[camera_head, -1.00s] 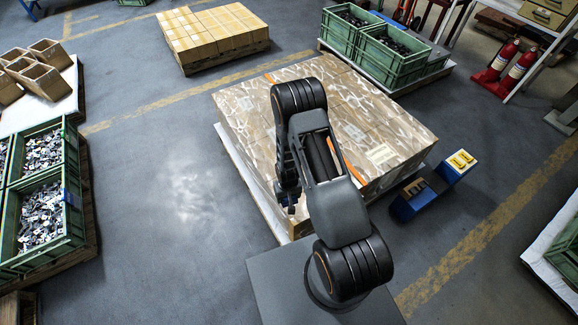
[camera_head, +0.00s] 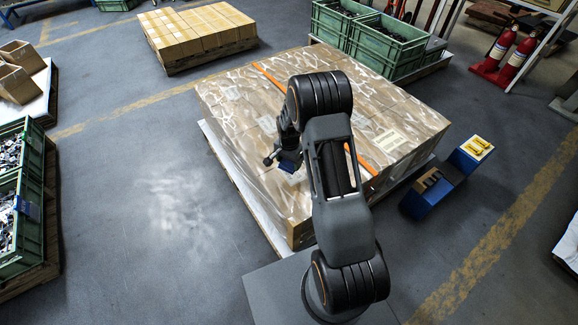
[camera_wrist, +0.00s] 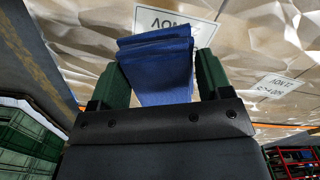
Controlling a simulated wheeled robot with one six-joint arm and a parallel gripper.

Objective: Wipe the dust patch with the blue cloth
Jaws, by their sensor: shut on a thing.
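The dust patch (camera_head: 175,200) is a pale, cloudy smear on the grey floor, left of the wrapped carton stack. My gripper (camera_head: 287,158) is over the near left part of that stack in the head view, apart from the patch. It is shut on the folded blue cloth (camera_head: 289,167), of which only a small bit shows there. In the wrist view, the cloth (camera_wrist: 160,80) sits between the green fingers of my gripper (camera_wrist: 163,65), its layers stacked and sticking out past them. The dust patch is not in the wrist view.
The wrapped carton stack (camera_head: 232,118) with orange straps stands on a pallet beside my base. Green crates of parts (camera_head: 28,230) are at the left edge. Blue boxes (camera_head: 428,195) stand at right, fire extinguishers (camera_head: 497,55) behind. Floor around the patch is clear.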

